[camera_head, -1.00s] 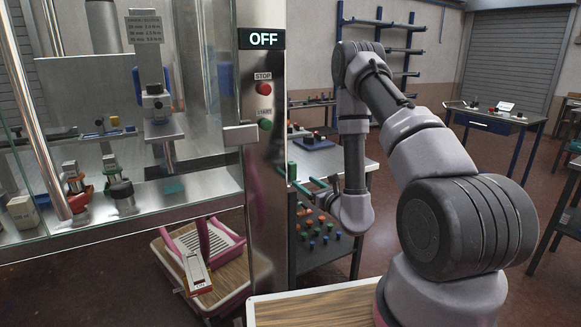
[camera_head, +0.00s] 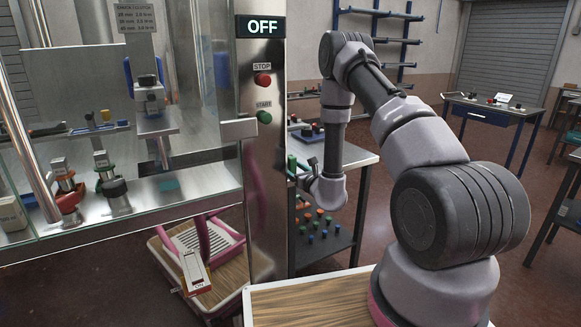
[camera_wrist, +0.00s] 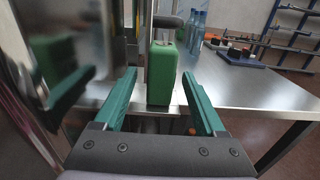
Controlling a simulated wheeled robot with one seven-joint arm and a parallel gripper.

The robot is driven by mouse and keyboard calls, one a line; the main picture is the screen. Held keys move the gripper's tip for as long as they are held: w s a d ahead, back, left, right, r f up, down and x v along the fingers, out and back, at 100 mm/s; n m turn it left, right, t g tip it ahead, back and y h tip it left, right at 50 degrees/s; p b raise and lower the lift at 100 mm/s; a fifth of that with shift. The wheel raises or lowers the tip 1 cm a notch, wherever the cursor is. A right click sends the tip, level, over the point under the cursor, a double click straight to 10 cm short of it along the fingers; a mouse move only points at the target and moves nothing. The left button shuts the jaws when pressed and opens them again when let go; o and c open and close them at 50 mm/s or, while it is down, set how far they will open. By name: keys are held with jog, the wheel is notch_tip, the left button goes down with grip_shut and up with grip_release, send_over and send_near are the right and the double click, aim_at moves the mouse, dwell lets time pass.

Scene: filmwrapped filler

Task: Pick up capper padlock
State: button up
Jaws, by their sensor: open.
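The green padlock (camera_wrist: 161,75) shows in the middle of the wrist view as an upright block with a dark part above it. In the head view it is a small green shape (camera_head: 291,166) at the right side of the steel machine. My gripper (camera_wrist: 159,76) is open, its two green fingers pointing at the padlock, one to each side in the picture. A gap shows between each fingertip and the body; I cannot tell if the tips reach its depth.
The machine's steel column (camera_head: 262,195) stands close on the left, with a red stop button (camera_head: 263,80) and a green start button (camera_head: 264,117). A steel table (camera_wrist: 245,88) lies behind the padlock, with blue bottles (camera_wrist: 195,32) and a dark blue tray (camera_wrist: 235,57).

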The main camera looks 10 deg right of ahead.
jog(key=shift+x, duration=0.85)
grip_shut()
jog(key=shift+r, duration=0.1)
